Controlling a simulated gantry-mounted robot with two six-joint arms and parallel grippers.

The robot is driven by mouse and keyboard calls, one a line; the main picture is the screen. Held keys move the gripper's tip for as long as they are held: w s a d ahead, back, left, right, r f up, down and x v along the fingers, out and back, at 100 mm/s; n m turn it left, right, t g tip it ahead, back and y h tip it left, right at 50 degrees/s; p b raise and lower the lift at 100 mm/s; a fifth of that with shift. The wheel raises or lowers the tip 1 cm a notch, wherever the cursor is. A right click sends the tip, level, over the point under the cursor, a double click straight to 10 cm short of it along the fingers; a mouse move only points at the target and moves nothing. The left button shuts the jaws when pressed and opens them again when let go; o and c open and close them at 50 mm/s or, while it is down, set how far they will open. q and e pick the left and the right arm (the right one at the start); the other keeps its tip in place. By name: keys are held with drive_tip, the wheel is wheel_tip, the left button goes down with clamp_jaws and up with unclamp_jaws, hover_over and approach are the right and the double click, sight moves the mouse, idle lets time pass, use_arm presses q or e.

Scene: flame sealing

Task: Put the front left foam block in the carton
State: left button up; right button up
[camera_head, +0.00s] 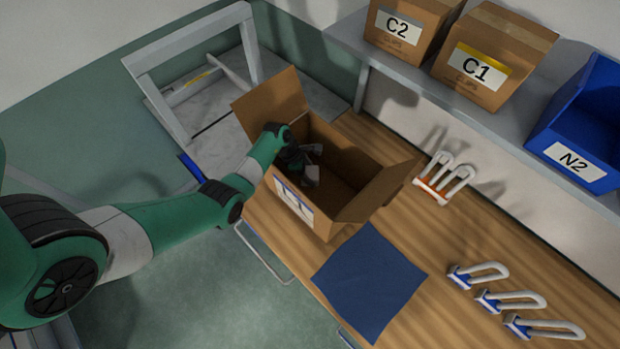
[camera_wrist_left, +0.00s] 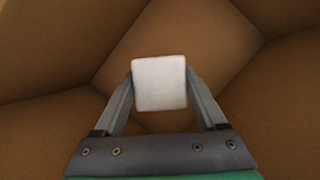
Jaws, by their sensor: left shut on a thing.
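The carton (camera_head: 333,215) stands open on the wooden table with its flaps spread. My left arm reaches in from the left and my left gripper (camera_head: 310,176) is inside the carton's opening. In the left wrist view my left gripper (camera_wrist_left: 160,90) is shut on a white foam block (camera_wrist_left: 160,82), one finger on each side. Brown carton walls (camera_wrist_left: 60,50) surround the block in that view. I cannot tell whether the block touches the carton floor. In the head view the block is hidden by the gripper or too dark to make out. My right gripper is not in view.
A dark blue mat (camera_head: 369,283) lies right in front of the carton. A red-based clamp-like item (camera_head: 440,180) stands behind it, and several blue-based ones (camera_head: 512,300) lie at the right. A shelf above holds boxes C2 (camera_head: 408,28), C1 (camera_head: 490,58) and blue bin N2 (camera_head: 580,130).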

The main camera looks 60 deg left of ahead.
use_arm(q)
wheel_tip(320, 180, down, 3)
drive_tip(key=shift+s+f+b, duration=0.1)
drive_tip(key=shift+b, duration=0.4)
drive_tip(key=shift+f+b, duration=0.4)
drive_tip(key=shift+f, duration=0.1)
drive_tip(key=o, duration=1.4)
drive_tip(key=p+v, duration=0.2)
drive_tip(key=v, duration=0.1)
drive_tip(key=p+v, duration=0.1)
drive_tip(key=shift+w+r, duration=0.25)
drive_tip(key=shift+r, duration=0.2)
drive_tip(key=p+v, duration=0.2)
drive_tip(key=v, duration=0.6)
drive_tip(key=shift+s+r+p, duration=0.2)
drive_tip(key=shift+s+p, duration=0.05)
drive_tip(key=shift+p, duration=0.15)
